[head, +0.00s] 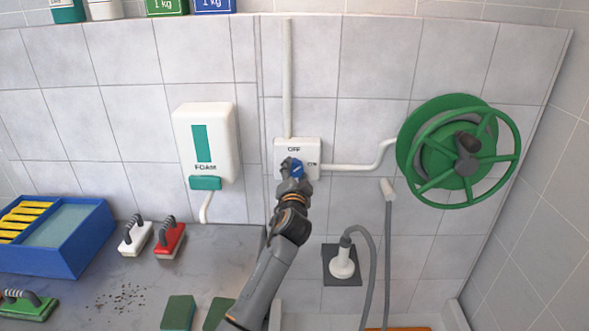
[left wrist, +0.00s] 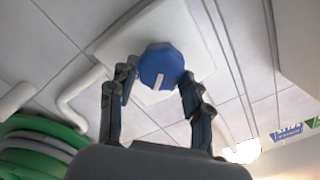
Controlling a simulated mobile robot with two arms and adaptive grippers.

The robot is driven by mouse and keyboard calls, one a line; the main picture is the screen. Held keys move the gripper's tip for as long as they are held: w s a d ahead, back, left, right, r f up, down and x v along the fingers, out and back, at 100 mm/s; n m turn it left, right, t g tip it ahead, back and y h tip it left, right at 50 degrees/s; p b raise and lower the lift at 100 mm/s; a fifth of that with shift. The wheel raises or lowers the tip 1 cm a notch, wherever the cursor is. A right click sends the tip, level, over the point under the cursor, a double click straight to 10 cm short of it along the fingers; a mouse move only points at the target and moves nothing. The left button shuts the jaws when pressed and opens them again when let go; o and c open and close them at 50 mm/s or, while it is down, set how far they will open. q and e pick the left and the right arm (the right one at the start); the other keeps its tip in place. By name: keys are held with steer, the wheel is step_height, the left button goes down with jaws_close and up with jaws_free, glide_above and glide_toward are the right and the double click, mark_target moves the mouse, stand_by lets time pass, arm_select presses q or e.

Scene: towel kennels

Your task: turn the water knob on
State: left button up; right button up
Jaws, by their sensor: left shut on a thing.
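The blue round water knob (head: 297,169) sits on a white wall plate (head: 284,146) marked OFF at the top and ON at the right. My left gripper (head: 291,168) reaches up to the plate and covers part of the knob. In the left wrist view the knob (left wrist: 161,64) lies between the two fingers of my left gripper (left wrist: 158,80), which are shut on its sides. A white mark on the knob's face points down in that view, slightly slanted. My right gripper is out of view.
A white pipe runs right from the plate to a green hose reel (head: 461,152). A foam dispenser (head: 207,145) hangs to the left. Below left, the counter (head: 205,255) holds a blue crate (head: 85,245) and several brushes. A grey hose (head: 388,250) hangs right of my left arm.

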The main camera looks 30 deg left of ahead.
arm_select(q)
steer(key=m+p, duration=0.1)
steer(key=m, duration=0.3)
steer(key=shift+m+p, duration=0.3)
steer(key=shift+p, duration=0.1)
steer(key=shift+f+m+p, duration=0.1)
steer(key=shift+m+p, duration=0.55)
steer(key=shift+m, duration=1.15)
steer(key=o, duration=1.1)
steer(key=shift+w, duration=0.1)
steer(key=shift+o, duration=0.2)
steer(key=shift+d+f, duration=0.1)
steer(key=shift+d, duration=0.05)
steer(key=v, duration=1.2)
steer(key=shift+f, duration=0.1)
